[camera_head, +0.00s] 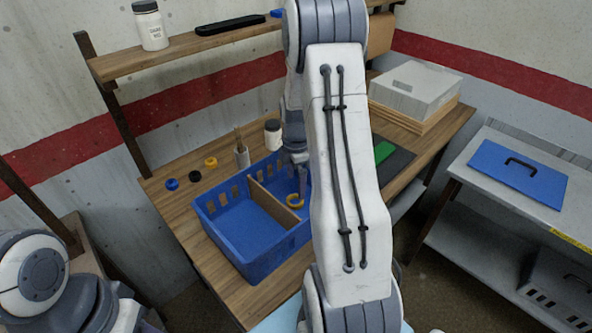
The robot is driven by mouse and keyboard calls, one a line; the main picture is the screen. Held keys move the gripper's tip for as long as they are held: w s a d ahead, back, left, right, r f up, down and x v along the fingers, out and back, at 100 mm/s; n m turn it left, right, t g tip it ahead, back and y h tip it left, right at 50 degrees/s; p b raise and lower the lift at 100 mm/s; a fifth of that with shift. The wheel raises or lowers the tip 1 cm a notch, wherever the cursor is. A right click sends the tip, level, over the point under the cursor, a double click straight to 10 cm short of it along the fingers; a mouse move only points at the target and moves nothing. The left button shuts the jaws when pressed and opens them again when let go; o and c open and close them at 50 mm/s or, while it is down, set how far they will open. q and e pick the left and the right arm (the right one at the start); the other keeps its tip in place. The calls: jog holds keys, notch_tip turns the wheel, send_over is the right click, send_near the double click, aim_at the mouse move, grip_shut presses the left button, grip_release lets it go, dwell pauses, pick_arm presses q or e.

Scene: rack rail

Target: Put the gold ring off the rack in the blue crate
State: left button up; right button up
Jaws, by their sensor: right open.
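My right gripper (301,184) is open and points down over that compartment, just above the ring. My right arm covers the crate's right end and part of the gripper. Part of my left arm shows at the lower left, but its gripper is out of view.
A blue ring (172,184), a black ring (195,176) and a yellow ring (211,162) are left of the crate. A cup (242,157) and a dark-lidded jar (272,133) stand behind it. A wooden shelf (190,51) overhangs the back. A white box (414,88) sits at right.

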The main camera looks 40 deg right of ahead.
notch_tip(320, 180, up, 6)
jog(key=s+a+r+m, duration=0.1)
jog(key=s+a+r, duration=0.1)
jog(key=a, duration=0.6)
jog(key=s+a+r+m, duration=0.1)
jog(key=s+a+r, duration=0.1)
jog(key=a, duration=0.7)
jog(key=s+a+r+m, duration=0.1)
jog(key=s+a+r, duration=0.1)
jog(key=a, duration=0.6)
jog(key=s+a+m, duration=0.2)
jog(key=s+a, duration=0.2)
jog(key=s, duration=0.3)
jog(key=s+a+m+y, duration=0.1)
jog(key=s+a+m, duration=0.1)
jog(key=s+a, duration=0.3)
jog(key=s, duration=0.3)
jog(key=shift+s+r+b, duration=0.25)
jog(key=shift+r+b, duration=0.05)
